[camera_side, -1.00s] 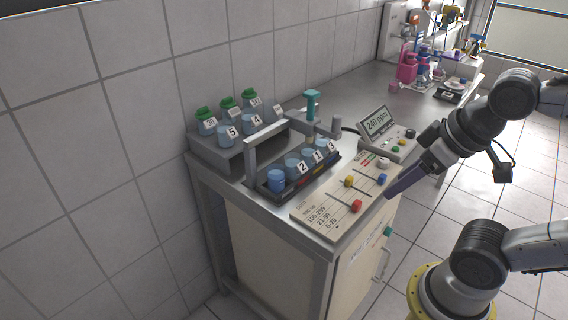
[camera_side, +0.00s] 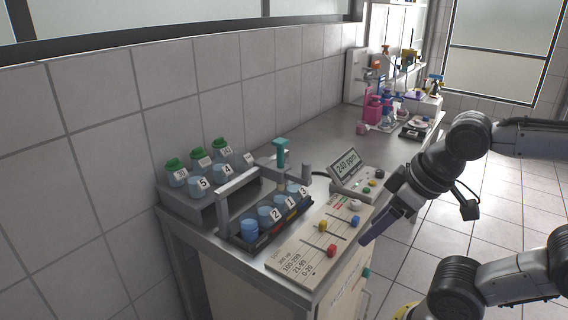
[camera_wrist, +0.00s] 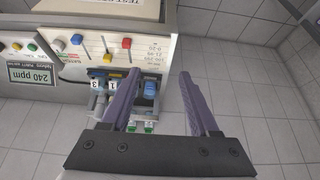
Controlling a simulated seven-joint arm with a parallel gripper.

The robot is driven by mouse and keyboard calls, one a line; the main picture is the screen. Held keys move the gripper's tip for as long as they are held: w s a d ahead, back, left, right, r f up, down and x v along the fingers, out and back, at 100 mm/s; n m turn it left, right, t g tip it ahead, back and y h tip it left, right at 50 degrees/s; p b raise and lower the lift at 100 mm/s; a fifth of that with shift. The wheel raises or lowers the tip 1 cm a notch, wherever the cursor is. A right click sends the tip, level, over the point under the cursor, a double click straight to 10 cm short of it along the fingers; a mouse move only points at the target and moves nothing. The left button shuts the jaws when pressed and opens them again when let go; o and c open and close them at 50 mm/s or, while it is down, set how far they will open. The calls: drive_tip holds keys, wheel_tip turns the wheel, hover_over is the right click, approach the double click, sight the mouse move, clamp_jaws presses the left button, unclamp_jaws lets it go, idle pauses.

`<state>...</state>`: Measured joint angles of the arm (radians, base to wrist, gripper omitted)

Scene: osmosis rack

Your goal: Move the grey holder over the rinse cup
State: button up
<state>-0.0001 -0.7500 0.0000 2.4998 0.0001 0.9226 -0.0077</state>
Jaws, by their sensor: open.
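A grey frame (camera_side: 222,204) with a raised bar spans a dark tray (camera_side: 238,240) on the bench. A teal-topped probe (camera_side: 281,151) stands at the bar's far end, beside a grey upright piece (camera_side: 306,172). I cannot tell which grey part is the holder. The tray holds cups labelled 2, 1 and 3, and an unlabelled blue cup (camera_side: 249,229) at its near end, which looks like the rinse cup. A blue cup also shows between my fingers in the wrist view (camera_wrist: 150,89). My gripper (camera_side: 365,240) is open and empty, beside the bench's right edge, apart from the frame.
A slider board (camera_side: 300,262) with coloured knobs lies between my gripper and the tray. A meter (camera_side: 347,168) reading 240 ppm stands behind it. Green-capped bottles (camera_side: 200,157) and more cups stand on a grey rack (camera_side: 190,205) by the wall. Pink bottles (camera_side: 373,108) stand farther back.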

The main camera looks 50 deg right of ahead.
drive_tip(key=w+r+g, duration=0.1)
drive_tip(key=w+r, duration=0.3)
drive_tip(key=r, duration=0.5)
drive_tip(key=w+d+r+g, duration=0.1)
drive_tip(key=w+d+r, duration=0.3)
drive_tip(key=w+r, duration=0.25)
drive_tip(key=m+g, duration=0.3)
hover_over(306, 162)
wheel_tip(306, 162, down, 6)
wheel_tip(306, 162, down, 13)
drive_tip(key=shift+s+f, duration=0.1)
clamp_jaws()
